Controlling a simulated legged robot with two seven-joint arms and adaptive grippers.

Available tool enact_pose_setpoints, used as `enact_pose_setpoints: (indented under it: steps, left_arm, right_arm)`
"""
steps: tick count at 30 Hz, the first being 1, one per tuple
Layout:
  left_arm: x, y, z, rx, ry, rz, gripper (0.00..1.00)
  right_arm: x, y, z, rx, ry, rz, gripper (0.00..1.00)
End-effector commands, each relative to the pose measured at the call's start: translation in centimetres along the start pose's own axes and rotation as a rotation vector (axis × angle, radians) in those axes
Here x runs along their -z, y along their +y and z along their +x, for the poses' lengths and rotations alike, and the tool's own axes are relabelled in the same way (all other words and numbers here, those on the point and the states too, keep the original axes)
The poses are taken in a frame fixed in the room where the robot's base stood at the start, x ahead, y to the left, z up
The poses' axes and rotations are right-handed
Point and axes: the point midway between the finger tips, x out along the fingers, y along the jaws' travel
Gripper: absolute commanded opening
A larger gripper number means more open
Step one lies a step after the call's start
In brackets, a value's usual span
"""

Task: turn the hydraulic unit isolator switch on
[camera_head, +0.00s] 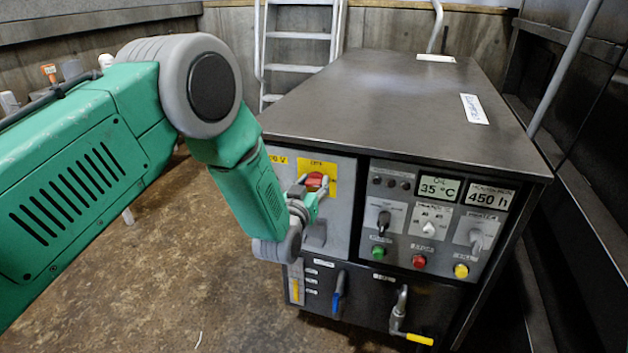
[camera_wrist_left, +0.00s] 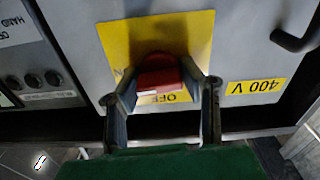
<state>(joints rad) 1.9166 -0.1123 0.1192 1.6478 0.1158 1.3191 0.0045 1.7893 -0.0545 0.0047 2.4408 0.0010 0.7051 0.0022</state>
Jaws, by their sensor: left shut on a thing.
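The isolator switch is a red rotary knob (camera_head: 314,181) on a yellow plate (camera_head: 330,168), on the upper left of the hydraulic unit's front. In the left wrist view the red knob (camera_wrist_left: 160,74) sits on the yellow plate (camera_wrist_left: 120,40), with the word OFF showing below it in the picture. A white mark shows on the knob's near edge. My left gripper (camera_head: 313,187) is at the knob, with its fingers (camera_wrist_left: 163,92) on both sides of it, shut on it. The fingers hide parts of the plate. My right gripper is in neither view.
The hydraulic unit (camera_head: 400,95) has a control panel (camera_head: 440,222) with buttons, switches and displays right of the knob. Lower levers, one blue (camera_head: 338,293) and one yellow-ended (camera_head: 418,339), stick out below. A ladder (camera_head: 300,35) stands behind. Brown floor (camera_head: 190,270) is open at the left front.

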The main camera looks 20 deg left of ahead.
Motion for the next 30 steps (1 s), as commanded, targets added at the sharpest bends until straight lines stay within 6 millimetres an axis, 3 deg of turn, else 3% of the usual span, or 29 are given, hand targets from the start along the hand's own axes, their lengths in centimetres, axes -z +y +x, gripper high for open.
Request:
enact_pose_setpoints:
  steps: [1,24,25,26,27,30]
  left_arm:
    - [-0.83,0.11,-0.37,-0.003,-0.021,0.026,0.05]
    - [-0.97,0.08,-0.41,-0.003,-0.022,0.125,0.05]
    - [-0.97,0.08,-0.41,-0.003,-0.022,0.125,0.37]
    - [-0.95,0.09,-0.41,-0.003,-0.022,0.125,0.48]
    - [-0.88,0.09,-0.39,-0.003,-0.02,0.125,0.55]
    - [-0.63,0.07,-0.32,-0.003,-0.014,0.124,0.55]
  right_arm:
    - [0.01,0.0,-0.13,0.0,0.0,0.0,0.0]
    - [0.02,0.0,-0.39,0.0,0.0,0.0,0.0]
    - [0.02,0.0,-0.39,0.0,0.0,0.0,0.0]
    - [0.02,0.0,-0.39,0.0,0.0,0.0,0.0]
    - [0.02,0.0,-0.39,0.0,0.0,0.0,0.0]
    - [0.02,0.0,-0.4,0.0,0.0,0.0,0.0]
